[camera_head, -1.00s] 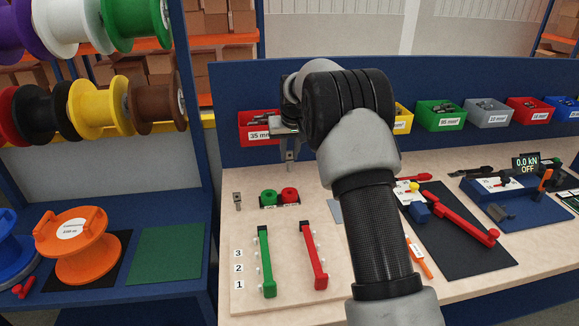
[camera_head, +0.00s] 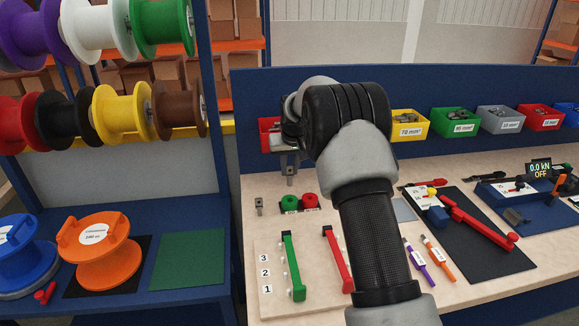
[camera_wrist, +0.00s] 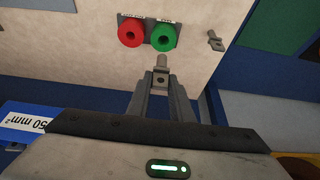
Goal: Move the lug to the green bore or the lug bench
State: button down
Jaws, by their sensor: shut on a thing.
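My gripper (camera_wrist: 160,98) is shut on a metal lug (camera_wrist: 161,70), which hangs upright from the fingertips in the head view (camera_head: 290,176). The green bore (camera_head: 289,203) is a round green ring on the bench, just below the held lug in the head view; it also shows in the wrist view (camera_wrist: 163,38). The lug appears apart from it. A red ring (camera_head: 310,201) stands right beside the green one. A second lug (camera_head: 259,206) stands on the bench left of the green bore. My arm hides part of the bench.
Green and red rails (camera_head: 291,264) lie on a pale board marked 1, 2, 3. Coloured bins (camera_head: 454,121) line the back panel. A red-handled tool (camera_head: 480,223) lies on a dark mat at right. Cable spools (camera_head: 102,252) stand on the left.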

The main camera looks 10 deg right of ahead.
aim_at(290, 178)
jog(key=shift+f, duration=0.1)
jog(key=shift+f+b, duration=1.7)
jog(key=shift+f, duration=0.9)
jog(key=shift+f+b, duration=1.1)
jog(key=shift+f, duration=0.6)
dwell(0.6)
jog(key=c, duration=1.5)
grip_release()
jog(key=v, duration=1.7)
jog(key=shift+r, duration=0.25)
